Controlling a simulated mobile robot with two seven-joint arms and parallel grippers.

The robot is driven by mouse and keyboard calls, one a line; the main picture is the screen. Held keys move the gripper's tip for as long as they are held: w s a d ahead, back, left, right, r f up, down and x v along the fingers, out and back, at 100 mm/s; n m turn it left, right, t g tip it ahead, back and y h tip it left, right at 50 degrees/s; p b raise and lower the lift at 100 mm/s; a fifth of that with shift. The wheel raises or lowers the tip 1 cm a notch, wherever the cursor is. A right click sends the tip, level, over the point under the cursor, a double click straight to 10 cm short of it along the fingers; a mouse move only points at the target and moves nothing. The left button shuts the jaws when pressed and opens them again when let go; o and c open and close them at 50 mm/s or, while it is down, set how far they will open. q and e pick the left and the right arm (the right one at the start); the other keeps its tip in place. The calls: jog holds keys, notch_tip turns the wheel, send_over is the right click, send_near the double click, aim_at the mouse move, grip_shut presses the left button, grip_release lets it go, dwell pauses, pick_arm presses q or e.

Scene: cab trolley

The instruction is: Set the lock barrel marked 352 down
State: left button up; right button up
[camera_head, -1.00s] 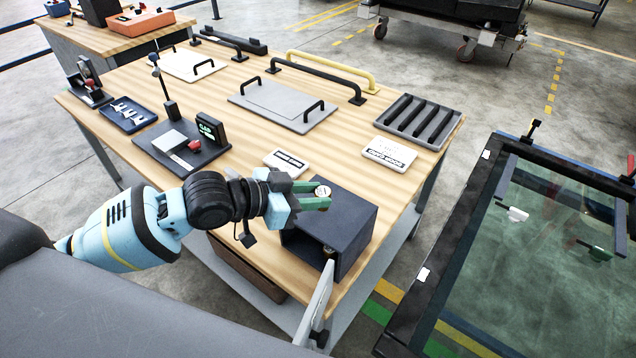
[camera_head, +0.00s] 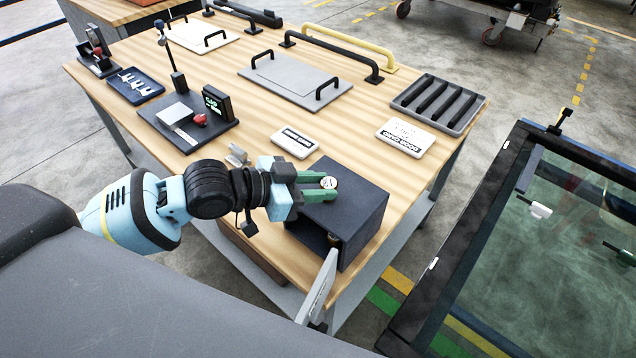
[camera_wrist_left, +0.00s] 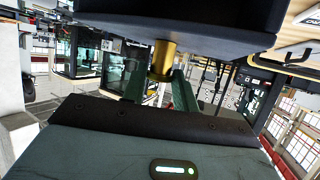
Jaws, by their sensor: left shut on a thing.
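The lock barrel (camera_head: 329,182) is a short brass cylinder with a pale round end face. My left gripper (camera_head: 318,188) is shut on it, and the end face points up in the head view. The marking on the face is too small to read. In the left wrist view the brass barrel (camera_wrist_left: 162,61) stands between the green fingers, close to a dark surface. The gripper is at the top of a dark open-fronted box (camera_head: 367,215) on the wooden table; I cannot tell whether the barrel touches the box. My right gripper is not in view.
A white labelled plate (camera_head: 295,142), another labelled plate (camera_head: 407,138) and a slotted grey tray (camera_head: 438,103) lie behind. A dark-framed glass panel (camera_head: 530,240) stands right of the table.

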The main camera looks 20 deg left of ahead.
pick_arm(q)
jog(key=o, duration=1.1)
jog(key=shift+s+f, duration=0.1)
jog(key=shift+c, duration=0.2)
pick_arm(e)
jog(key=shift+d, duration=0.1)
pick_arm(q)
jog(key=shift+r, duration=0.3)
jog(key=shift+s+a, duration=0.2)
jog(key=p+v, duration=0.1)
jog(key=v, duration=1)
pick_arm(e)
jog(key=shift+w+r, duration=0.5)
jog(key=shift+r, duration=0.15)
pick_arm(q)
jog(key=shift+s+r, duration=0.15)
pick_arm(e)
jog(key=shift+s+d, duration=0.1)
